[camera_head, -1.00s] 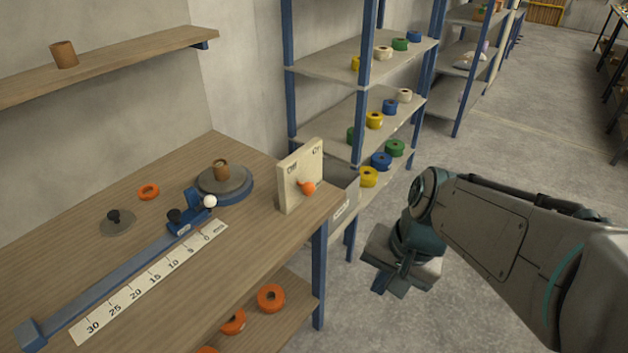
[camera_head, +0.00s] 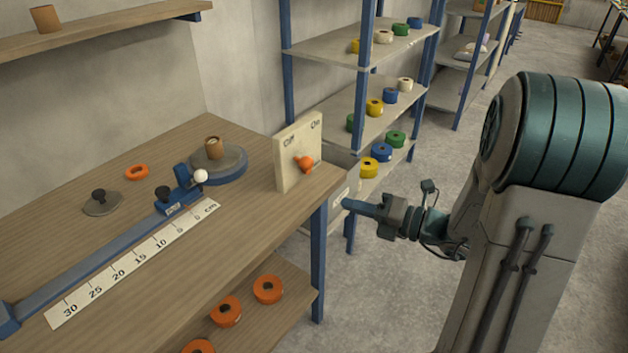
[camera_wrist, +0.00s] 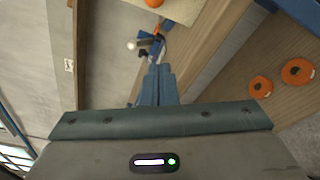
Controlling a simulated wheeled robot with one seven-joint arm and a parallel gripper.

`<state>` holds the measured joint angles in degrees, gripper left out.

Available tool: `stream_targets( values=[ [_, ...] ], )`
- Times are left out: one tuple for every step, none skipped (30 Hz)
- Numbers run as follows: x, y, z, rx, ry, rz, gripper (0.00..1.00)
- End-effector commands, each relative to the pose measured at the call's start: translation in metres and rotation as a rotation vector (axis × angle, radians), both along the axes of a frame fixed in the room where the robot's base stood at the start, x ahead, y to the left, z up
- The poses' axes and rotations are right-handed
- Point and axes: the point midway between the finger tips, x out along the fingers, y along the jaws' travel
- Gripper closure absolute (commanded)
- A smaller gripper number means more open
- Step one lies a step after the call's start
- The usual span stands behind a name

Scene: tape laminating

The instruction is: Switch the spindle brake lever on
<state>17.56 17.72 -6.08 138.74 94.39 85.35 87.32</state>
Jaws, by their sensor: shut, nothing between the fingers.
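The spindle brake lever has an orange knob (camera_head: 304,164) on the front of an upright cream panel (camera_head: 290,177) marked Off at left and On at right. The panel stands at the right end of the workbench. The knob sits low between the two labels; I cannot tell which one it is set to. My gripper (camera_head: 346,203) is shut and empty, right of the bench edge, lower than the knob and apart from it. In the wrist view the shut fingers (camera_wrist: 157,72) point toward the orange knob (camera_wrist: 153,2), cut by the top edge.
The wooden bench (camera_head: 245,226) carries a round spindle base (camera_head: 232,168), a blue slide with a white ball (camera_head: 200,176) and a scale (camera_head: 132,263). Orange rolls (camera_head: 268,289) lie on its lower shelf. A shelving rack (camera_head: 330,105) with tape rolls stands behind.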

Motion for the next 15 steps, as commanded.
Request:
stream_targets(
  values=[
    [0.000, 0.000, 0.000, 0.000, 0.000, -0.001, 1.00],
    [0.000, 0.000, 0.000, 0.000, 0.000, 0.000, 1.00],
    [0.000, 0.000, 0.001, 0.000, -0.001, 0.000, 1.00],
    [0.000, 0.000, 0.001, -0.001, -0.001, 0.001, 1.00],
    [0.000, 0.000, 0.001, -0.001, -0.001, 0.001, 1.00],
    [0.000, 0.000, 0.001, -0.002, -0.001, 0.002, 1.00],
    [0.000, 0.001, 0.001, -0.002, -0.002, 0.002, 1.00],
    [0.000, 0.001, 0.000, -0.002, -0.002, 0.002, 1.00],
    [0.001, 0.003, 0.000, -0.003, -0.002, 0.003, 1.00],
    [0.001, 0.004, 0.000, -0.003, -0.002, 0.004, 1.00],
    [0.003, 0.006, 0.000, -0.004, -0.002, 0.005, 1.00],
    [0.004, 0.010, -0.001, -0.004, -0.002, 0.006, 1.00],
    [0.006, 0.014, -0.001, -0.004, -0.002, 0.006, 1.00],
    [0.008, 0.018, -0.002, -0.004, -0.002, 0.007, 1.00],
    [0.011, 0.024, -0.002, -0.003, -0.002, 0.008, 1.00]
  ],
)
